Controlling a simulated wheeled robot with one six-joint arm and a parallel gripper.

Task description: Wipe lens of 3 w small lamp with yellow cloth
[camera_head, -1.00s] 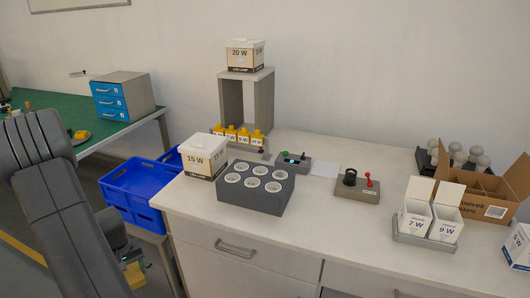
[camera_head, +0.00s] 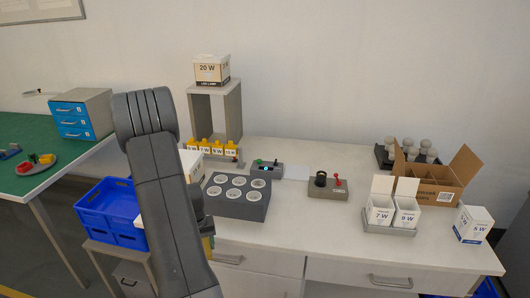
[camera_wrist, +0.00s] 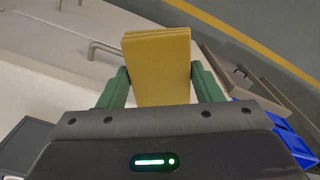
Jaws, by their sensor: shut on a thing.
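The yellow cloth (camera_wrist: 160,62) is a flat folded pad in the wrist view. My gripper (camera_wrist: 161,88) is shut on it, with a green finger on each side. In the head view my arm hides most of the gripper; a bit of yellow shows low beside the arm, in front of the bench. Several pale small lamps (camera_head: 412,147) stand in a dark tray at the bench's back right, apart from the cloth. I cannot tell which of them, if any, is the 3 W lamp.
The white bench holds a grey block with round sockets (camera_head: 237,196), a switch box (camera_head: 328,187), open 7 W and 9 W boxes (camera_head: 393,212), a closed white box (camera_head: 473,225) and a cardboard carton (camera_head: 432,185). Blue crates (camera_head: 112,212) stand left. The bench's front middle is clear.

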